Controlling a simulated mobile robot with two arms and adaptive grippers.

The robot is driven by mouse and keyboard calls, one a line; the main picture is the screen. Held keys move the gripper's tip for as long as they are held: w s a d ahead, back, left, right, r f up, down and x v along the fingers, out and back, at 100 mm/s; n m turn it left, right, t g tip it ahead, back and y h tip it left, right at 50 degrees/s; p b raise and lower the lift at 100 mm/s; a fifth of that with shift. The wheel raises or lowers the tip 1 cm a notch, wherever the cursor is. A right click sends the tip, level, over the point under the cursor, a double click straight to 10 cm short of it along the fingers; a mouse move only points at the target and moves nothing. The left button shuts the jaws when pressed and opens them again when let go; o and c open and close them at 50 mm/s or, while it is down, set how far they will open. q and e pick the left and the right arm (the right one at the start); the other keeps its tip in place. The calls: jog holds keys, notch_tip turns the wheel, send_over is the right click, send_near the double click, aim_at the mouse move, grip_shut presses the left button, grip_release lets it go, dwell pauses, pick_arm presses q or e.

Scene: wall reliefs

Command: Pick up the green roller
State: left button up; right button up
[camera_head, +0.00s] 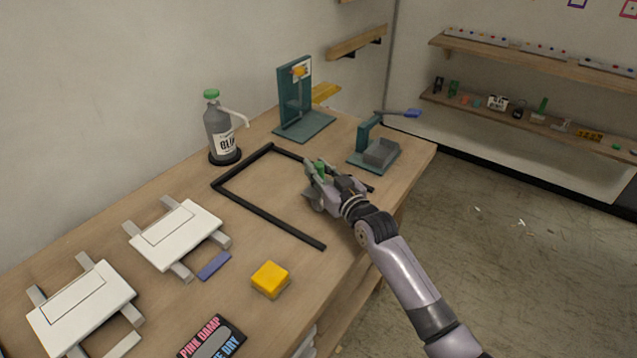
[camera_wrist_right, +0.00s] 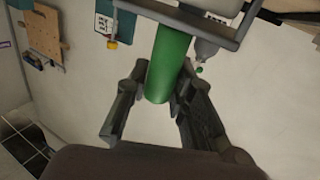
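The green roller (camera_wrist_right: 168,65) stands out in the right wrist view, with a grey bar frame (camera_wrist_right: 190,18) at its upper end. My right gripper (camera_wrist_right: 163,75) has a finger on each side of it, and the fingertips appear closed against its sides. In the head view my right gripper (camera_head: 318,180) is over the table near the black frame, and a small part of the green roller (camera_head: 320,168) shows at its fingers. Most of the roller is hidden there by the gripper. I cannot tell whether it touches the table. My left gripper is not in view.
A black rectangular frame (camera_head: 272,219) lies on the wooden table (camera_head: 175,295). A bottle with a green cap (camera_head: 218,132), a teal stand (camera_head: 304,105) and a teal holder with a grey block (camera_head: 376,150) stand behind. A yellow block (camera_head: 270,279) and white panels (camera_head: 177,236) lie nearer.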

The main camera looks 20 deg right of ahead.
grip_shut()
jog(key=shift+r, duration=0.1)
